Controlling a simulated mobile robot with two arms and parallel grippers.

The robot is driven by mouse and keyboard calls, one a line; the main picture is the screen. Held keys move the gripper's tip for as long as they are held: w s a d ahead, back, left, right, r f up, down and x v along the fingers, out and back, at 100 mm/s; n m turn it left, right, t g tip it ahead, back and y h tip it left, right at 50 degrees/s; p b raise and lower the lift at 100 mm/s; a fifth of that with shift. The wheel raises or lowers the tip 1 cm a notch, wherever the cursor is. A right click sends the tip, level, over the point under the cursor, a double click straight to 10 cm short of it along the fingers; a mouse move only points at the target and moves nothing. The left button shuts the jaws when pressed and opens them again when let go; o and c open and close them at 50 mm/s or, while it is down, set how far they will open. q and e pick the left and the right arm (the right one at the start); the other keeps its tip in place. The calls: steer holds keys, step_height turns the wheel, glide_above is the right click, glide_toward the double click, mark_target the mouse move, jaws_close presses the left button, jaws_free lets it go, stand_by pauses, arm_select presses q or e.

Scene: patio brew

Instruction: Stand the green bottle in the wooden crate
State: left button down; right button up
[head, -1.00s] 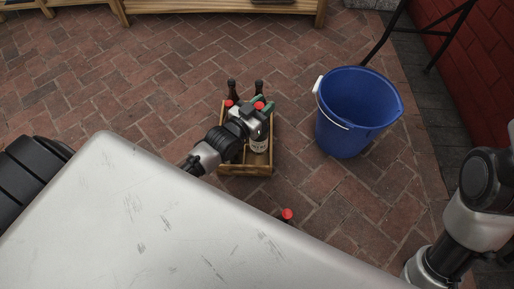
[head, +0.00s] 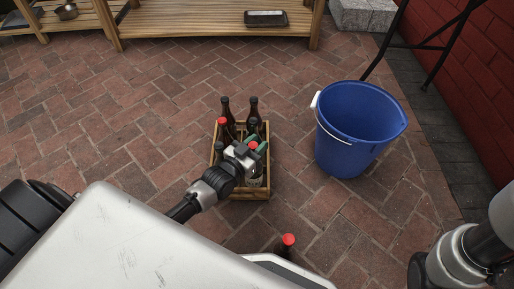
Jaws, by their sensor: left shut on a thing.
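The wooden crate (head: 268,192) stands on the brick paving at the middle of the head view. My left gripper (head: 256,145) is over its right half, shut on a red-capped bottle, which I take to be the green bottle (head: 254,181). Its cap shows between the green fingertips and its pale label shows below, inside the crate's front right. The arm hides most of its glass, and I cannot tell if its base touches the crate floor. Two dark bottles, one at the back left (head: 226,107) and one at the back right (head: 254,107), stand in the crate. My right gripper is outside the view.
Another red-capped bottle (head: 222,122) is in the crate's left side, among other dark bottles. One more red cap (head: 288,240) shows near my base. A blue bucket (head: 345,160) stands right of the crate. A wooden bench (head: 200,24) with a dark tray (head: 265,18) is behind.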

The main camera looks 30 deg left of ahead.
arm_select(q)
steer(key=shift+r, duration=0.25)
steer(key=shift+f, duration=0.1)
steer(key=c, duration=1.3)
jaws_free()
steer(key=shift+f, duration=0.2)
steer(key=o, duration=0.5)
steer(key=shift+r, duration=0.1)
